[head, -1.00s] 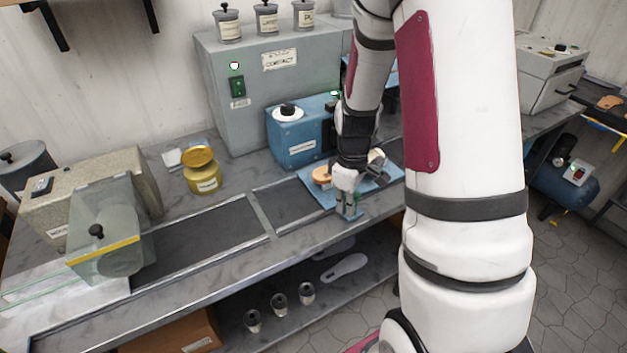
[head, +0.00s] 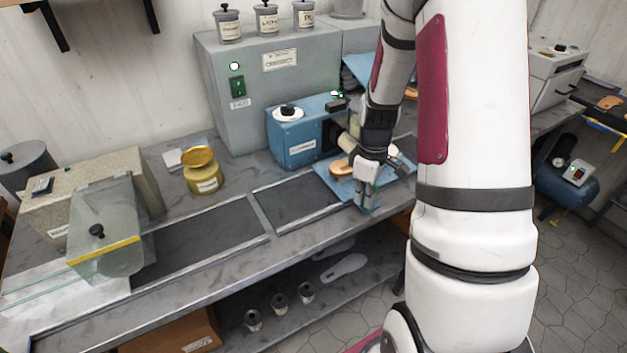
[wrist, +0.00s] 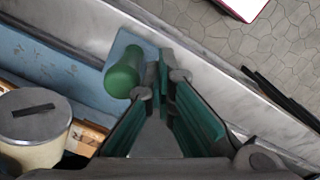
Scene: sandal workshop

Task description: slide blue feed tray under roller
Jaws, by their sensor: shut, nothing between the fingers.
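The blue feed tray (head: 333,182) lies on the bench in front of and to the right of the blue machine (head: 298,140), partly hidden by my gripper. A tan sole piece (head: 342,168) rests on it. In the wrist view the tray (wrist: 45,65) runs along the left, with a green knob (wrist: 123,74) on its front tab. My gripper (head: 366,203) is low at the tray's front edge. In the wrist view its fingers (wrist: 163,78) are shut and empty, just right of the knob; I cannot tell whether they touch it. A roller-like tan cylinder (head: 349,144) shows beside the machine.
A yellow jar (head: 203,178) and a guarded machine (head: 105,230) stand to the left. The recessed bench strip (head: 200,240) left of the tray is clear. In the wrist view a cream cylinder with a grey lid (wrist: 32,112) is at lower left.

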